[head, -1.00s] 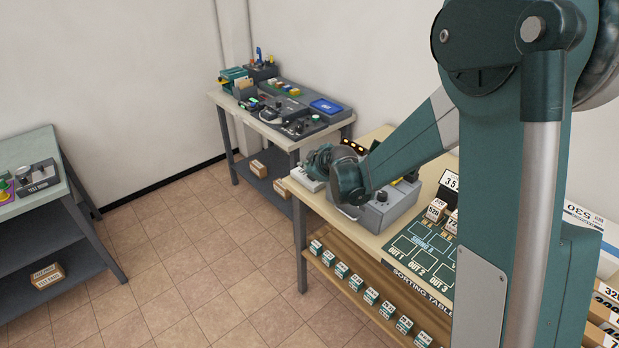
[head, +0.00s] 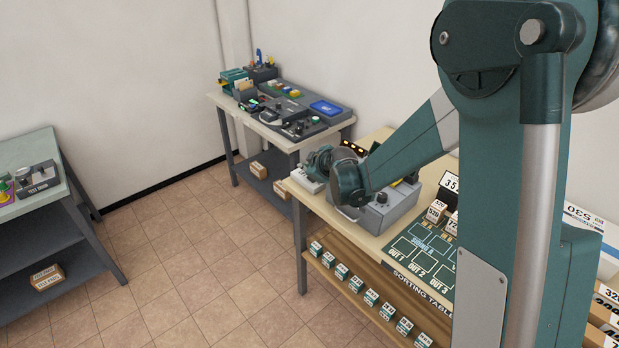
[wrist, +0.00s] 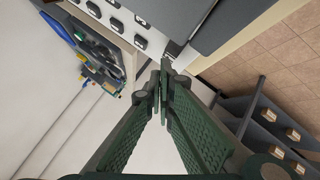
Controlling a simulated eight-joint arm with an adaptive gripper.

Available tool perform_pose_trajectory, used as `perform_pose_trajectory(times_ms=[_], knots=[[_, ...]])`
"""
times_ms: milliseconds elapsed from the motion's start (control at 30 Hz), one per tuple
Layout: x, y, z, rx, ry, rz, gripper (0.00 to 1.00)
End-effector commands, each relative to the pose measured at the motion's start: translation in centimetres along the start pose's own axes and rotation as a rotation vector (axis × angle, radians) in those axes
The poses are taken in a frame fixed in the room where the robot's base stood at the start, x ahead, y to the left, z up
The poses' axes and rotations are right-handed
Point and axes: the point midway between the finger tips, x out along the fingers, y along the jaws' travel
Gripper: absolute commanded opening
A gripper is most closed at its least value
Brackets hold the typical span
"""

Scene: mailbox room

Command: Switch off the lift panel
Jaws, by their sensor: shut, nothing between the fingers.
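No label reading "lift panel" is legible. A grey control box (head: 392,212) with a dark knob stands on the sorting table, partly behind my wrist. Beside it at the table's far left corner is a pale panel (head: 308,183). In the wrist view a pale panel with a row of dark rocker switches (wrist: 140,42) lies at the upper left, next to a grey box surface (wrist: 215,20). My gripper (wrist: 163,76) is shut and empty. Its tips appear close to a small dark part at the panel's edge; contact cannot be told. In the head view my wrist mostly hides the fingers.
A back table (head: 282,147) carries a console, a blue tray (head: 326,107) and small items. The sorting mat (head: 425,248) and number blocks lie right of the grey box. Another table (head: 25,180) stands at left. The tiled floor (head: 200,260) between is clear.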

Motion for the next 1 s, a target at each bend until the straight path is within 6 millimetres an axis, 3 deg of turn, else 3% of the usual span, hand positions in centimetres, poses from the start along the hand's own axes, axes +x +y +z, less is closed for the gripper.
perform_pose_trajectory(times_ms=[1000], knots=[[0.6, -0.45, 0.41, 0.0, 0.0, 0.0, 0.0]])
